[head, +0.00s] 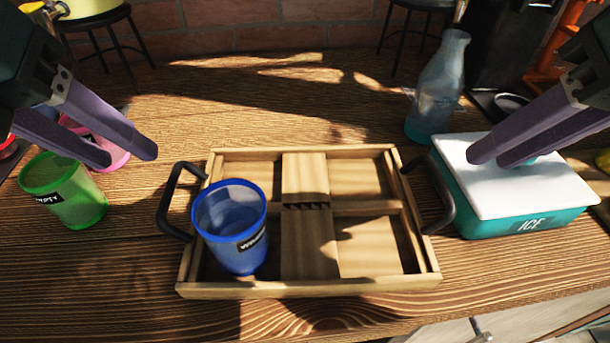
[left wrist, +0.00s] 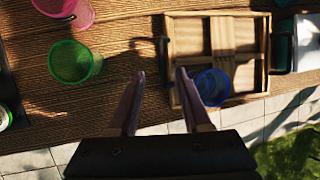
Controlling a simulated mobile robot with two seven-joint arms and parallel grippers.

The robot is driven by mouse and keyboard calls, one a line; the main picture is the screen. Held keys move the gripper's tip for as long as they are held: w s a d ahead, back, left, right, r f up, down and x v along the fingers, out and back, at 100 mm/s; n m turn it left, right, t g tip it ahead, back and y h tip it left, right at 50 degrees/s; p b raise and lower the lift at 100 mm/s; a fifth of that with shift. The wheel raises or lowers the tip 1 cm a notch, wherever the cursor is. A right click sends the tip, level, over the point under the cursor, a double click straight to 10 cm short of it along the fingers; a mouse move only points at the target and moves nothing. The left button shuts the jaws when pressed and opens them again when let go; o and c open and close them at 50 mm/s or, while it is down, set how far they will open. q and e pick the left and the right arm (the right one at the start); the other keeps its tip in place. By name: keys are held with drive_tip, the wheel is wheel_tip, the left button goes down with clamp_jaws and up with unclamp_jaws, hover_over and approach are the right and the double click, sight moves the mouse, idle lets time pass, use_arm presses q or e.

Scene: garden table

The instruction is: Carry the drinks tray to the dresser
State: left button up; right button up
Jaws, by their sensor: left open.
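The wooden drinks tray (head: 310,290) lies flat on the table, with a black handle at its left end (head: 168,205) and another at its right end (head: 445,200). A blue cup (head: 232,228) stands in its front left compartment. My left gripper (head: 128,157) is open and empty, up and left of the left handle. In the left wrist view its fingertips (left wrist: 160,74) appear either side of the tray's left handle (left wrist: 163,60), apart from it.
A teal ice box (head: 530,222) with a white lid stands close to the tray's right handle. A glass bottle (head: 437,90) is behind it. A green cup (head: 65,190) and a pink cup (head: 105,145) are at left. The table behind the tray is clear.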

sight(170, 181)
use_arm(q)
drive_tip(key=shift+s, duration=0.1)
use_arm(e)
drive_tip(key=shift+s, duration=0.15)
use_arm(q)
drive_tip(key=shift+d+f, duration=0.1)
drive_tip(key=x, duration=0.9)
drive_tip(key=shift+f, duration=0.35)
use_arm(e)
drive_tip(key=x, duration=1)
use_arm(q)
drive_tip(key=c, duration=0.4)
use_arm(e)
drive_tip(key=c, duration=0.4)
use_arm(q)
clamp_jaws()
use_arm(e)
clamp_jaws()
use_arm(q)
drive_tip(key=shift+w+r, duration=0.1)
drive_tip(key=shift+w, duration=0.15)
use_arm(e)
drive_tip(key=shift+r, duration=0.1)
